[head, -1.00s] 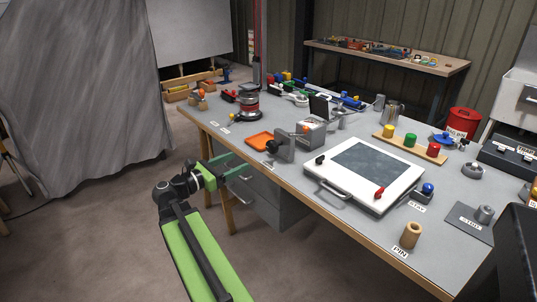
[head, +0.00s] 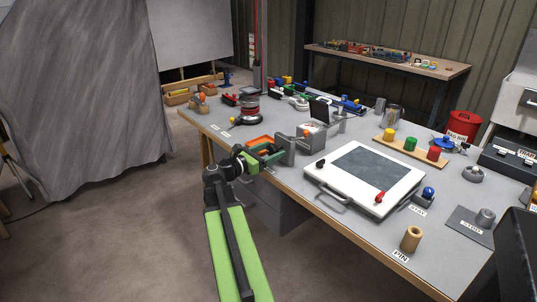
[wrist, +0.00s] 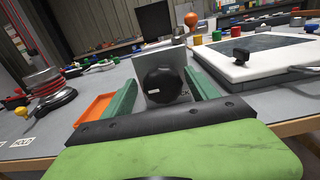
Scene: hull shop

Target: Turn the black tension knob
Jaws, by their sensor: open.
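The black tension knob (wrist: 163,86) is a round, lobed knob with a small white mark on its face. It sits on an upright grey plate (wrist: 182,58) at the table's edge. My gripper (wrist: 161,78) is open, with one green finger on each side of the knob in the wrist view. I cannot tell whether either finger touches it. In the head view my gripper (head: 270,154) reaches to the front of the grey plate (head: 285,150), and the knob is mostly hidden there by the fingers.
An orange tray (wrist: 97,106) lies left of the fingers. A white panel with a handle (head: 334,172) stands to the right. A grey box with an orange-knobbed lever (head: 312,134) is behind the plate. A red and silver round device (head: 249,108) stands farther left.

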